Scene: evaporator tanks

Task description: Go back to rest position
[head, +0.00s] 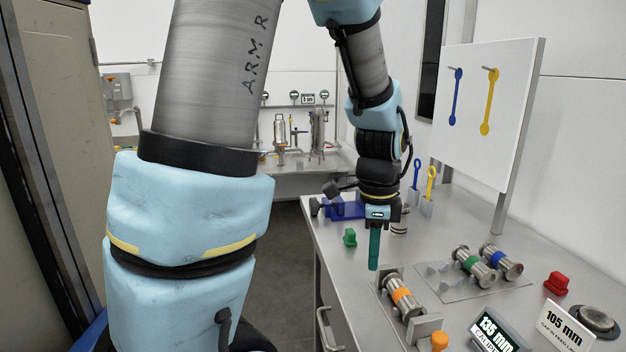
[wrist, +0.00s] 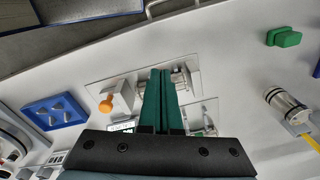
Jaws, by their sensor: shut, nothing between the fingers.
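My gripper (head: 374,262) points straight down over the steel bench, its green fingers together with nothing between them. In the wrist view the shut fingers (wrist: 163,100) cover part of a steel cylinder on a plate. That cylinder, with an orange band (head: 402,298), lies on its plate just right of and below the fingertips in the head view. I cannot tell the exact gap between fingertips and bench. My arm reaches down from the top of the head view.
The bench (head: 450,235) also bears green-banded (head: 472,264) and blue-banded (head: 500,260) cylinders, a green block (head: 350,237), a red block (head: 556,283) and a 135 mm display (head: 495,332).

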